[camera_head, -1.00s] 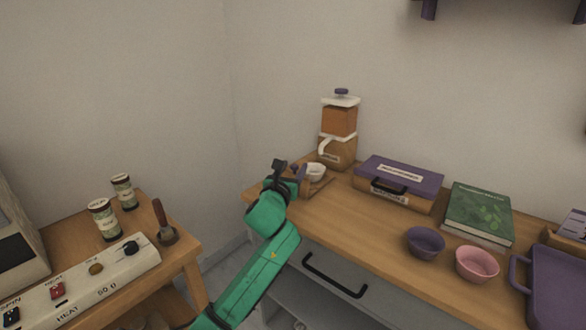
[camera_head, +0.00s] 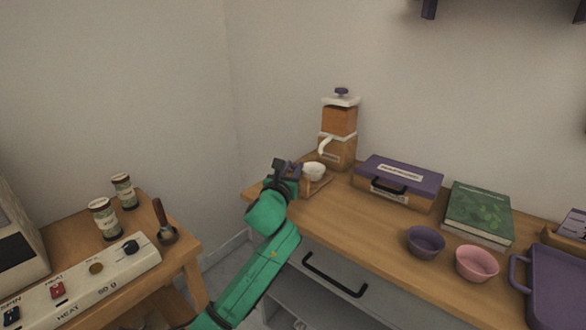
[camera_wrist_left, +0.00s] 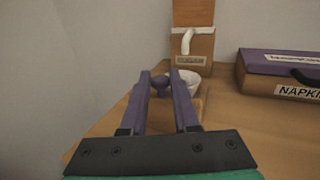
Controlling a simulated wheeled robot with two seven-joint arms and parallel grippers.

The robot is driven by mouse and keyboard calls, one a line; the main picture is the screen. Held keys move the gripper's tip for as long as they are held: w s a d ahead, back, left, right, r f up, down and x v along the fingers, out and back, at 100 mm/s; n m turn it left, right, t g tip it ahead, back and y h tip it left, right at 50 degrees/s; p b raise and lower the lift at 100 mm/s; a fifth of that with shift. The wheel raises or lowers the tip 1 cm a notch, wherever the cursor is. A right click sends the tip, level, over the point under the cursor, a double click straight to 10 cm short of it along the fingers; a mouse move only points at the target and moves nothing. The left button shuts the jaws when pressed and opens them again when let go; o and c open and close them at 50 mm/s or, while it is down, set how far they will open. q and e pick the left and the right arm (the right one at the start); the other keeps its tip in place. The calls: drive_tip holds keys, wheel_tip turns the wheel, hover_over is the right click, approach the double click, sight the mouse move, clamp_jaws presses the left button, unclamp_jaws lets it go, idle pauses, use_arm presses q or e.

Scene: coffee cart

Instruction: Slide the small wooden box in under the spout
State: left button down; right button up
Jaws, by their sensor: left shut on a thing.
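The small wooden box (camera_head: 318,186) sits on the counter at its left end, in front of the grinder (camera_head: 340,152). A white bowl (camera_head: 314,171) rests on or in it; I cannot tell which. The grinder's white spout (camera_head: 323,146) is behind and above the bowl; it also shows in the left wrist view (camera_wrist_left: 187,42). My left gripper (camera_wrist_left: 159,80) is at the near side of the box, its purple fingers shut on the box's purple knob (camera_wrist_left: 160,86). The fingers hide part of the box (camera_wrist_left: 196,108). My right gripper is out of view.
A purple-lidded napkin box (camera_head: 398,181) stands right of the grinder. A green book (camera_head: 478,210), a purple bowl (camera_head: 425,242) and a pink bowl (camera_head: 477,264) are farther right. A side table with jars (camera_head: 105,219) is at the left, across a gap.

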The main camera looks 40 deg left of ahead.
use_arm(q)
drive_tip(key=shift+w, duration=0.15)
idle(0.8)
drive_tip(key=w, duration=0.4)
drive_tip(key=c, duration=1.1)
unclamp_jaws()
drive_tip(key=shift+s+r, duration=0.1)
drive_tip(key=o, duration=0.4)
drive_tip(key=shift+o, duration=0.2)
drive_tip(key=shift+w, duration=0.2)
drive_tip(key=shift+s, duration=0.15)
drive_tip(key=v, duration=1.4)
drive_tip(key=shift+s, duration=0.15)
